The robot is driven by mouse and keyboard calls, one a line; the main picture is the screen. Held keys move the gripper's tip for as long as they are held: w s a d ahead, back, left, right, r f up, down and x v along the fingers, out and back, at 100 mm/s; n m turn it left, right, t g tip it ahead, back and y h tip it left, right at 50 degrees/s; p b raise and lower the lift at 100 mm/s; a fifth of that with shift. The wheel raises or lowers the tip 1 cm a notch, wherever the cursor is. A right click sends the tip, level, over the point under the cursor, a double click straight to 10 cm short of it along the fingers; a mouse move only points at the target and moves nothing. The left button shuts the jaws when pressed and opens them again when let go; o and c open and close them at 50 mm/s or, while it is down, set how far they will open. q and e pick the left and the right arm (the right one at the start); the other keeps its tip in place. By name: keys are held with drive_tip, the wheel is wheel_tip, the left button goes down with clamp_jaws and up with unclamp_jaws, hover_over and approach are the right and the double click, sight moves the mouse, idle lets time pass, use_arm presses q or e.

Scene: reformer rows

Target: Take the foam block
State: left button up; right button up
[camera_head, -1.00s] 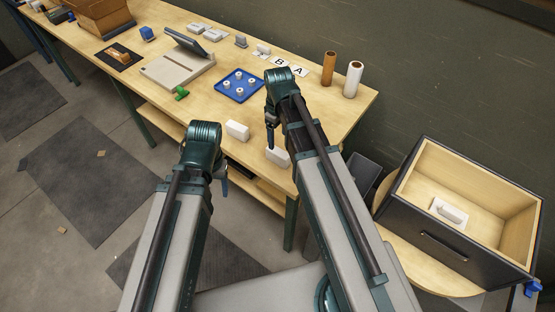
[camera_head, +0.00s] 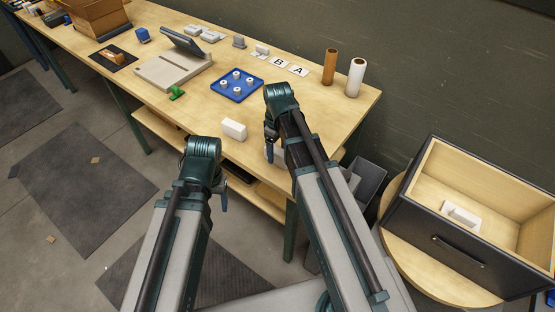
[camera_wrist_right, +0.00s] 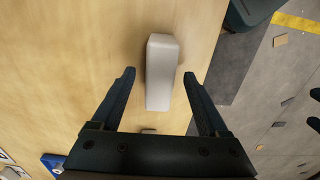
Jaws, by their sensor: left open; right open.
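Two pale blocks lie near the front of the table; I cannot tell by look alone which is the foam block. One white block (camera_head: 234,129) lies clear between my two arms. The other pale block (camera_wrist_right: 162,72) is below my right gripper and is mostly hidden by it in the head view. In the right wrist view my right gripper (camera_wrist_right: 159,74) is open, with a finger on either side of this block and gaps between; nothing is gripped. My left gripper (camera_head: 222,197) hangs open and empty off the table's front edge; its fingertips are hard to see.
A blue tray (camera_head: 258,90) with white rings, a green piece (camera_head: 176,92), cards and two upright rolls (camera_head: 355,77) stand on the table (camera_head: 205,100). An open box (camera_head: 420,226) holding a white piece (camera_head: 461,216) stands at right. A grey bin (camera_head: 370,180) is beside the table.

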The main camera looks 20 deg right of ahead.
sight(278, 150)
wheel_tip(278, 150, down, 3)
drive_tip(key=shift+b, duration=1)
use_arm(q)
wheel_tip(278, 150, down, 3)
drive_tip(key=shift+r, duration=0.1)
use_arm(e)
drive_tip(key=shift+r, duration=0.1)
drive_tip(key=shift+c, duration=0.3)
clamp_jaws()
